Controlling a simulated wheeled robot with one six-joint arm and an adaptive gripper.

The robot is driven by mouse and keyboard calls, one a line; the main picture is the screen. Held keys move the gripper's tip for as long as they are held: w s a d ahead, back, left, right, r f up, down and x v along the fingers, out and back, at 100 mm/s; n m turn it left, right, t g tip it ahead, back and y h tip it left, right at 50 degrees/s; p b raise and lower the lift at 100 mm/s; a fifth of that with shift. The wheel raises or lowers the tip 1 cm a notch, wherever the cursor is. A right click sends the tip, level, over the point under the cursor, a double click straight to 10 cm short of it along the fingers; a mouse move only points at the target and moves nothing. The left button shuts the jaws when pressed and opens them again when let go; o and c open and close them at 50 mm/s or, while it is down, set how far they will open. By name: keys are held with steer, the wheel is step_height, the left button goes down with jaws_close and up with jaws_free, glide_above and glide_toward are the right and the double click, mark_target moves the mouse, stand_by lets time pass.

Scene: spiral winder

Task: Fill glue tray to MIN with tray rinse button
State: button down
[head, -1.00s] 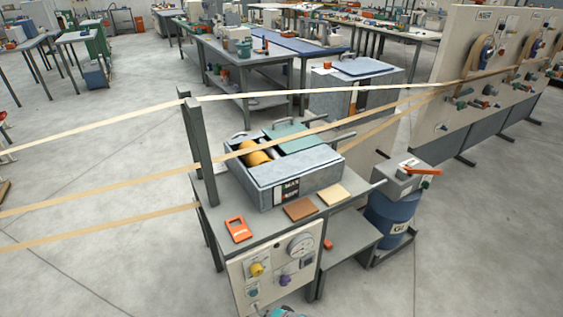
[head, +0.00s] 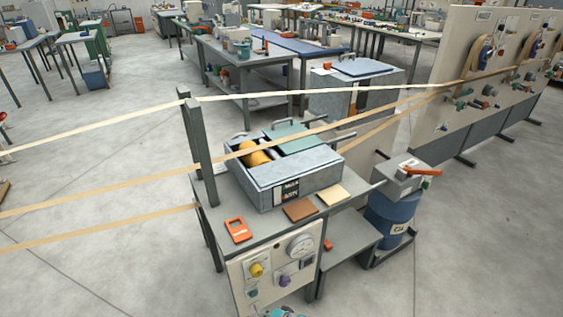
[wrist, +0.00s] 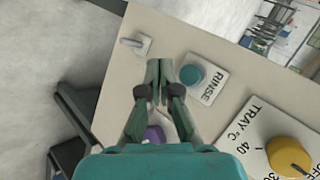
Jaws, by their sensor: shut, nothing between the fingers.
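The glue tray (head: 262,194) is a grey metal box on the stand, with a MAX/MIN window (head: 289,189) on its front. The level in that window is too small to read. The teal rinse button (wrist: 193,76) sits on a white plate marked RINSE; it also shows low on the front panel in the head view (head: 253,293). My gripper (wrist: 160,68) is shut and empty. In the wrist view its tips are just left of the button; I cannot tell whether they touch the panel. In the head view only a bit of it shows at the bottom edge.
A yellow tray temperature knob (wrist: 289,156) and a purple knob (wrist: 153,133) are nearby, the latter partly behind my fingers. A small lever switch (wrist: 134,43) is on the panel too. Paper strips (head: 110,185) run across above the stand. Open floor lies to the left.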

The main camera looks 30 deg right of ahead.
mark_target(254, 294)
steer(key=s, duration=0.3)
steer(key=shift+s, duration=0.4)
steer(key=shift+w, duration=0.15)
steer(key=w, duration=0.8)
steer(key=shift+w, duration=0.25)
steer(key=shift+w, duration=0.1)
stand_by(1.2)
steer(key=shift+w, duration=0.3)
steer(key=shift+w, duration=0.45)
stand_by(4.0)
